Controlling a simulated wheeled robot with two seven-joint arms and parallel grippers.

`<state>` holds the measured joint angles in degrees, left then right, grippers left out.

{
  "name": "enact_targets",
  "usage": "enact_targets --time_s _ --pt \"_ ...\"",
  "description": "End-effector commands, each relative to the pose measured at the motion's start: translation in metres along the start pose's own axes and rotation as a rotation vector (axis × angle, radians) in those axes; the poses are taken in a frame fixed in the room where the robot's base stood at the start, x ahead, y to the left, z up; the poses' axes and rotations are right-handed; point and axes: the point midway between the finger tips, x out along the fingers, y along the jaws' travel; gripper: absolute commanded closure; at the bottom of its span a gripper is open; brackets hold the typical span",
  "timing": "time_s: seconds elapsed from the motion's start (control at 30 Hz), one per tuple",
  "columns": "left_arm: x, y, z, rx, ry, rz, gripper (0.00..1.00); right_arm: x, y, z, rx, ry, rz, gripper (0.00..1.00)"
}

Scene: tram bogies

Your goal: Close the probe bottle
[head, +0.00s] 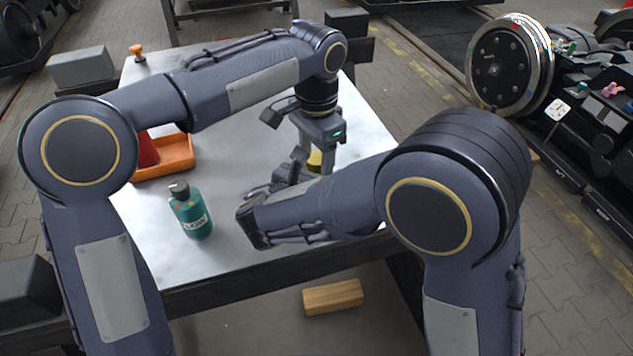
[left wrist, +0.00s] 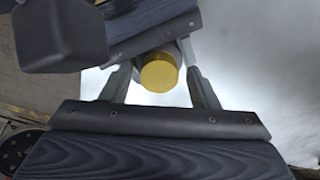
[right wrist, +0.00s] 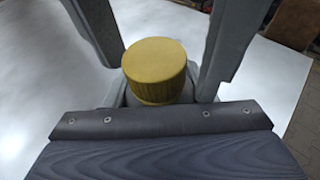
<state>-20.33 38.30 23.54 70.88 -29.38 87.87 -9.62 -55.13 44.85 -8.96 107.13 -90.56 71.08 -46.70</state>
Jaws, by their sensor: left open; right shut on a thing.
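A yellow cap (head: 315,160) shows over the table, with the probe bottle under it mostly hidden by my grippers. In the right wrist view the cap (right wrist: 155,70) sits upright at the bottle's top; I cannot tell whether it is seated tight. My right gripper (head: 292,180) is shut on the bottle below the cap, coming from the near side. My left gripper (head: 313,166) points down from above, open, with one finger on each side of the cap. In the left wrist view the cap (left wrist: 158,73) lies between the spread fingers, with gaps beside it.
A green bottle (head: 191,213) with a dark cap stands at the table's near left. An orange tray (head: 172,166) with a red object (head: 147,150) is behind it. An orange knobbed object (head: 137,52) stands at the far left corner. A wooden block (head: 333,296) lies below the table's front edge.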

Motion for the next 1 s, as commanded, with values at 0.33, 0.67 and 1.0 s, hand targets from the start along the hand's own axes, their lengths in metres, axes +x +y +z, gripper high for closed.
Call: enact_targets --time_s 0.33,0.67,1.0 --pt "-0.04 0.001 0.0 0.001 0.001 0.0 0.44 0.0 0.0 0.0 0.0 0.0 0.0 1.0" --pt "-0.045 0.001 0.0 0.001 0.0 0.001 0.44 0.0 0.0 0.0 0.0 0.0 0.0 1.0" --pt "-0.06 0.001 -0.001 -0.349 0.001 0.0 0.48 0.0 0.0 0.0 0.0 0.0 0.0 1.0"
